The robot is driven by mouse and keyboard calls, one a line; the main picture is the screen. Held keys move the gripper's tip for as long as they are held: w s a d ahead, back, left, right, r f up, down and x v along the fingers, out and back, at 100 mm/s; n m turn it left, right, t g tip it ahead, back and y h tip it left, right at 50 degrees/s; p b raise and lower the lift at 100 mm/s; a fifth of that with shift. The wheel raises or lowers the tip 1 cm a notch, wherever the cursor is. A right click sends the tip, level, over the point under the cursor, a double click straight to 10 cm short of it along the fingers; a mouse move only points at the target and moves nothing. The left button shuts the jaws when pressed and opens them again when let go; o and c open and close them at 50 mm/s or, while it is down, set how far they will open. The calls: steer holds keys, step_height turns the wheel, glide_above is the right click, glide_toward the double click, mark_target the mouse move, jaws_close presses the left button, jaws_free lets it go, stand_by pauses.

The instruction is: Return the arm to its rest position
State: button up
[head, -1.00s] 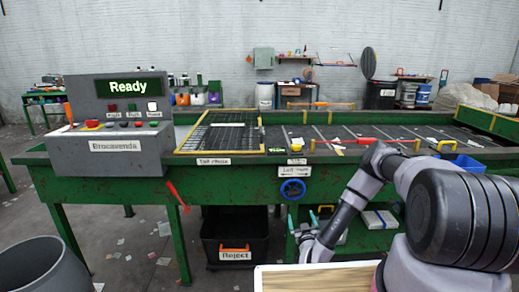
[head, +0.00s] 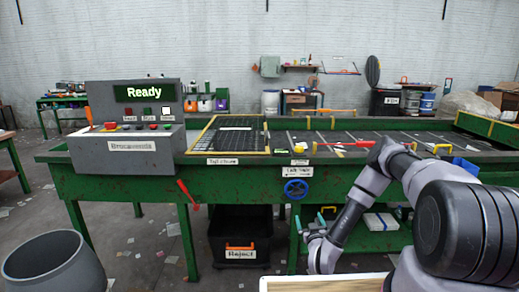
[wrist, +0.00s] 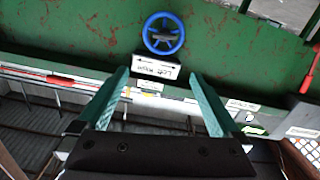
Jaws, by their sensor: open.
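My gripper (head: 309,221) is in the lower middle of the head view, in front of the green sorting table (head: 120,183) and below its blue handwheel (head: 296,189). My arm is bent, with its elbow raised over the belt area and the forearm running down to the gripper. In the wrist view, the two teal fingers of my gripper (wrist: 160,80) are apart with nothing between them. The blue handwheel (wrist: 163,33) and its label show just beyond the fingertips.
The grey control box (head: 130,150) reads "Ready". A black Reject bin (head: 240,228) is under the table. A grey barrel (head: 55,265) stands at lower left. A red lever (head: 187,193) juts from the table front. A pale board (head: 320,284) lies at the bottom edge.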

steer(key=w+d+r+g+y, duration=0.1)
steer(key=w+d+r, duration=0.1)
steer(key=w+r, duration=0.45)
steer(key=w+d+r+g, duration=0.15)
steer(key=w+r, duration=0.25)
steer(key=r, duration=0.6)
steer(key=s+d+r+m+g, duration=0.1)
steer(key=s+r, duration=0.1)
steer(key=r, duration=0.8)
steer(key=s+d+r+m+g, duration=0.1)
steer(key=s+r+g, duration=0.1)
steer(key=r, duration=0.8)
steer(key=s+r+m+g, duration=0.2)
steer(key=s+r+g, duration=0.1)
steer(key=s+r, duration=1.3)
steer(key=s+r+m+g+y, duration=0.1)
steer(key=s+r+m+g, duration=0.1)
steer(key=s, duration=2.1)
steer(key=shift+a, duration=0.45)
steer(key=shift+w, duration=0.15)
